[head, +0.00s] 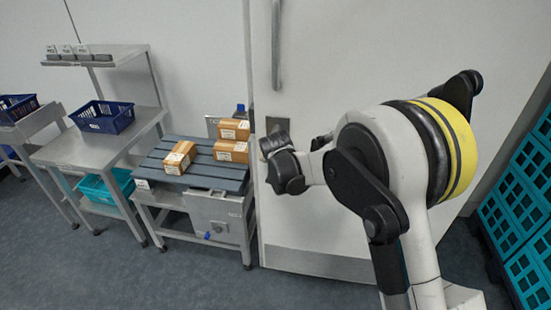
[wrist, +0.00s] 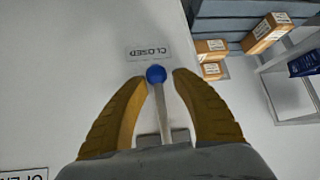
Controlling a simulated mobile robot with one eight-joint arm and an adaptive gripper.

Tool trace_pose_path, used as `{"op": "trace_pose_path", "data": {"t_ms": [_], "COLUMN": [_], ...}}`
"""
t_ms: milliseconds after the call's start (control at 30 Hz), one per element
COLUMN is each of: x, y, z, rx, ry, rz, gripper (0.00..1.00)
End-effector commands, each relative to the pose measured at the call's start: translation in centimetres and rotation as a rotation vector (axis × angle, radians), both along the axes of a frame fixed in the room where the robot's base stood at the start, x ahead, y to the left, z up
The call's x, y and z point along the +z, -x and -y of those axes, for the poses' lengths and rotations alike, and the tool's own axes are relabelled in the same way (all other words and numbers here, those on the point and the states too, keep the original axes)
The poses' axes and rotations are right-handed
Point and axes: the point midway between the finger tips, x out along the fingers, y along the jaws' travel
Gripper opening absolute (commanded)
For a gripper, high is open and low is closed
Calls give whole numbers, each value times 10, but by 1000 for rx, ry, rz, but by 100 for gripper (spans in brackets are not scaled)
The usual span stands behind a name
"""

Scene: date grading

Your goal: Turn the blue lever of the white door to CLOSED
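The white door (head: 350,65) fills the middle right of the head view. Its lever, a grey bar with a blue knob (wrist: 156,74), shows in the wrist view. The knob end points at the CLOSED label (wrist: 148,52), just beyond it. Part of an OPEN label (wrist: 24,174) shows at the lower left. My gripper (wrist: 163,77) has its two ochre fingers apart, one on each side of the lever. The left fingertip is close to the knob; a gap shows on the right. In the head view my arm hides the lever and the gripper fingers.
A slatted grey table (head: 205,163) with several cardboard boxes (head: 180,157) stands left of the door. Farther left are a steel bench (head: 85,152) with a blue basket (head: 103,117) and a teal bin (head: 105,188). Teal crates (head: 518,205) stand at the right. Floor is clear in front.

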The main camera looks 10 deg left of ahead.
Motion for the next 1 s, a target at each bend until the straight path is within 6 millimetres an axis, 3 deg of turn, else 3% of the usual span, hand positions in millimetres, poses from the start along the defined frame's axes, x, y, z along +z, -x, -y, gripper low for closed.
{"op": "trace_pose_path", "data": {"t_ms": [267,700,1000], "x": [10,73,86], "y": [8,71,84], "z": [1,12,15], "rx": [1,1,1], "ry": [0,0,-1], "rz": [2,2,1], "gripper": [32,32,32]}}
